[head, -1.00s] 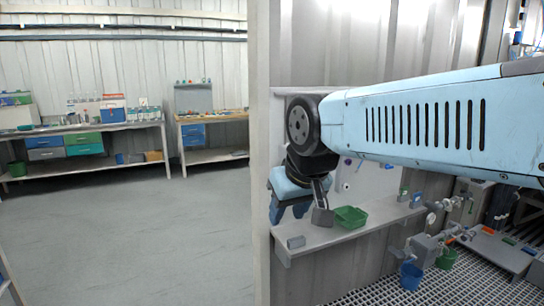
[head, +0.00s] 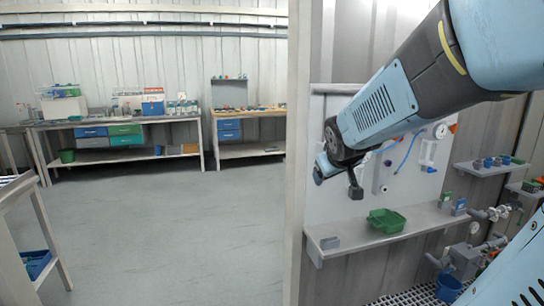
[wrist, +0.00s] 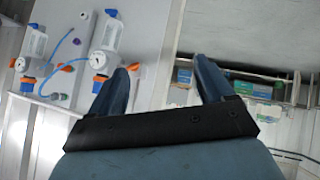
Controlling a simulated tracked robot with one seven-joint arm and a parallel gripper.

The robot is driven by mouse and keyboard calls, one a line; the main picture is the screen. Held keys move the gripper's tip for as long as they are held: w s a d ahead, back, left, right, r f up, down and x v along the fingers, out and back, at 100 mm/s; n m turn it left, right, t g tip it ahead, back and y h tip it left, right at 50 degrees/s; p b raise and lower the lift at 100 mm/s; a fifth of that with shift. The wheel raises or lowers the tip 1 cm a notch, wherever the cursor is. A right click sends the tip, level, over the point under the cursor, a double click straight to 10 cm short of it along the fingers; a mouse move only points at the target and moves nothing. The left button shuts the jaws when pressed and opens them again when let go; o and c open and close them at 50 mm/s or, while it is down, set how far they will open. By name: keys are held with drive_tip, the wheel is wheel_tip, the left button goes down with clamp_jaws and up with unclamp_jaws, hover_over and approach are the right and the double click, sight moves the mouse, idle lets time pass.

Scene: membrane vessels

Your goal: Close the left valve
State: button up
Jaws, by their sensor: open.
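A white wall panel (head: 322,130) stands beyond my arm. In the head view it carries a clear vessel (head: 428,155), a round gauge (head: 441,131) and blue tubing; my arm hides part of it. In the wrist view the panel (wrist: 165,35) shows two clear vessels (wrist: 36,42) (wrist: 108,34), gauges (wrist: 98,60) and orange handles (wrist: 66,68) (wrist: 22,82). Which handle belongs to the left valve, and its position, I cannot tell. My gripper (head: 338,184) is open and empty in front of the panel; its fingers spread wide in the wrist view (wrist: 158,72).
Pipes and a blue bucket (head: 448,288) are at lower right. A wall edge (head: 297,150) stands left of the panel. Open floor (head: 180,230) lies further left.

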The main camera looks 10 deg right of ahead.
drive_tip(key=w+d+f+n+t+y, duration=0.2)
drive_tip(key=w+d+f+n+t, duration=0.15)
drive_tip(key=w+d, duration=0.45)
drive_tip(key=w+d+f+n+t+y, duration=0.2)
drive_tip(key=w+d+f+t, duration=0.25)
drive_tip(key=w+d, duration=0.35)
drive_tip(key=w, duration=1.3)
drive_tip(key=shift+r+t, duration=0.4)
drive_tip(key=shift+s, duration=0.1)
drive_tip(key=shift+c, duration=0.5)
drive_tip(key=c, duration=0.9)
drive_tip(key=shift+c, duration=0.2)
